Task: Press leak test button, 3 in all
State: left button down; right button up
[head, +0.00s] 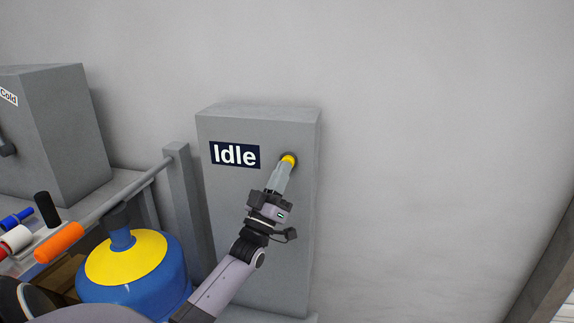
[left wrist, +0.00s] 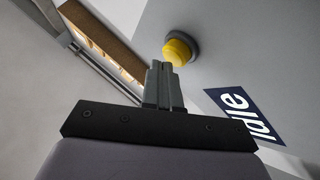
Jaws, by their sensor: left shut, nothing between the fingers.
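The leak test button is a yellow dome (head: 288,159) in a dark round collar on the front of a grey box (head: 265,250). A dark label (head: 234,155) on the box reads "Idle". My left gripper (head: 284,168) is shut and empty, its fingertips right at the lower edge of the button in the head view. In the left wrist view the yellow button (left wrist: 177,52) shows just beyond the closed fingertips (left wrist: 160,66). I cannot tell whether they touch it. My right gripper is not in view.
A blue jug-like container with a yellow top (head: 125,258) stands left of my left arm. A grey post and rail (head: 183,200) run beside the box. Another grey box (head: 60,130) labelled "Cold" stands at far left. The wall right of the test box is clear.

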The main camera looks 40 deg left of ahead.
pick_arm(q)
jog(key=shift+w+a+b, duration=0.2)
jog(key=shift+w+b, duration=0.1)
jog(key=shift+w+a+r, duration=0.15)
jog(key=shift+a+r, duration=0.05)
jog(key=shift+r, duration=0.05)
dwell(0.9)
jog(key=shift+s+d+f+p, duration=0.35)
jog(key=shift+s+d+p, duration=0.15)
jog(key=shift+s, duration=0.25)
jog(key=s+p, duration=0.1)
jog(key=s+d+p, duration=0.1)
jog(key=s, duration=0.1)
jog(key=s+d+p, duration=0.1)
jog(key=shift+s+d, duration=0.25)
dwell(0.3)
